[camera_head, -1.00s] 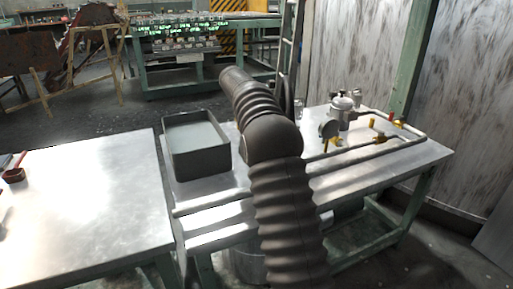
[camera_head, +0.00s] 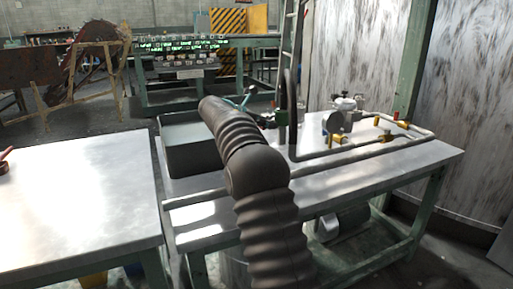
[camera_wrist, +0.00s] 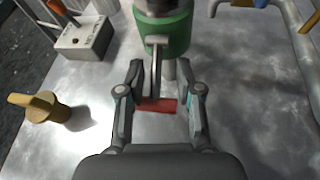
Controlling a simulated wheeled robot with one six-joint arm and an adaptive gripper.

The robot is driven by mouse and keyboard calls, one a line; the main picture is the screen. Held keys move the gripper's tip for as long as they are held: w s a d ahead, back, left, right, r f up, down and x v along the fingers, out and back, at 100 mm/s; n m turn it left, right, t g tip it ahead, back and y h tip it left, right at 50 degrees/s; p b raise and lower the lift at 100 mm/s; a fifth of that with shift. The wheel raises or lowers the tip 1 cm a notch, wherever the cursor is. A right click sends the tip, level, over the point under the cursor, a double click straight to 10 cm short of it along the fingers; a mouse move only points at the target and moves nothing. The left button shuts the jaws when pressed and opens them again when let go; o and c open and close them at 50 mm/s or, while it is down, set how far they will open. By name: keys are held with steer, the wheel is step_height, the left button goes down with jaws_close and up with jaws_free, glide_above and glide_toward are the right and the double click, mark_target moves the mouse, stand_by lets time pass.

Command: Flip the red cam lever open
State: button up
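In the wrist view a green fitting (camera_wrist: 177,40) stands upright on the metal table. A grey lever arm with a red crossbar (camera_wrist: 156,105), which looks like the red cam lever, extends from it toward my palm. My gripper (camera_wrist: 160,72) is open, one finger on each side of the lever. The red bar lies between the fingers, close to the left one, with a small gap at the right. I cannot tell whether the left finger touches it.
A grey box with a red-tipped switch (camera_wrist: 82,38) and a yellow handle (camera_wrist: 40,106) stand left in the wrist view. A grey bin (camera_head: 190,150) sits on the table's left. Pipes (camera_head: 350,150) with valves run along the right.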

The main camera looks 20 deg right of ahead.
steer(key=p+v, duration=0.3)
steer(key=v, duration=1.1)
steer(key=s+r+m+y+p, duration=0.1)
steer(key=s+m+y+p, duration=0.1)
steer(key=s, duration=0.9)
steer(key=s+a+r+m+y+p, duration=0.1)
steer(key=s+m+y, duration=0.4)
steer(key=s, duration=0.7)
steer(key=shift+a+r+m+t+p, duration=0.35)
steer(key=shift+r+m+t+p, duration=0.05)
steer(key=shift+m+p, duration=0.5)
